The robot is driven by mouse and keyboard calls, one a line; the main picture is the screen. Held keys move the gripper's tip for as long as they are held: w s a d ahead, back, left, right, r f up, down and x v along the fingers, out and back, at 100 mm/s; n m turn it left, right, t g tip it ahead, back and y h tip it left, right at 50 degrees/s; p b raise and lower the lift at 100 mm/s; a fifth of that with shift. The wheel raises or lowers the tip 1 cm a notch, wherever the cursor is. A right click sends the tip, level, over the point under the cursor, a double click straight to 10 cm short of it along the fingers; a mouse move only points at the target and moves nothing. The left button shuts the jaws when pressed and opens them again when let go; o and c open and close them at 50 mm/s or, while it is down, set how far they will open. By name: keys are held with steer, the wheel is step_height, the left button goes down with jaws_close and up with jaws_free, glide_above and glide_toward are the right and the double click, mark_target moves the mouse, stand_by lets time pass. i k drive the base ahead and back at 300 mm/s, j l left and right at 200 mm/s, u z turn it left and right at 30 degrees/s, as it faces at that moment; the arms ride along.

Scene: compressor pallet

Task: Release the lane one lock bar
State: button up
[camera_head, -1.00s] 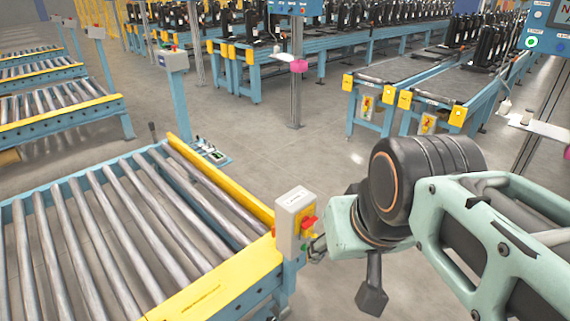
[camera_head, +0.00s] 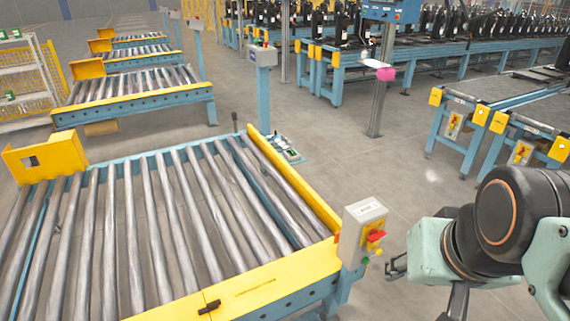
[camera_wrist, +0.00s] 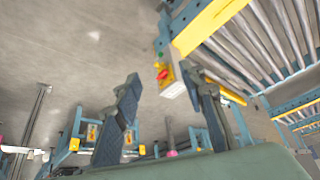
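The near roller lane (camera_head: 150,235) fills the lower left of the head view. A yellow bar (camera_head: 265,285) runs along its front edge, with a small black handle (camera_head: 209,307) on it. I cannot tell for sure whether this is the lock bar. A grey switch box (camera_head: 362,232) with a red knob (camera_head: 375,236) stands at the lane's front right corner. My gripper (camera_head: 397,265) is just right of the box and looks empty. In the wrist view my gripper (camera_wrist: 167,82) has its fingers spread, with the switch box (camera_wrist: 172,88) beyond them.
A yellow side guard (camera_head: 290,180) borders the lane's right side, and a yellow block (camera_head: 45,157) stands at its far left. More roller lanes (camera_head: 135,85) lie behind. Pallet stands (camera_head: 465,120) are at the right. Open floor (camera_head: 350,170) lies between.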

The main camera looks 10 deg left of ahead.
mark_target(370, 247)
steer(key=u, duration=1.7)
steer(key=z, duration=1.7)
steer(key=i+l, duration=0.1)
steer(key=l, duration=0.15)
steer(key=i+l+u, duration=0.15)
steer(key=j+z, duration=0.4)
steer(key=j, duration=0.15)
steer(key=i+l+u, duration=0.25)
steer(key=k+j, duration=0.1)
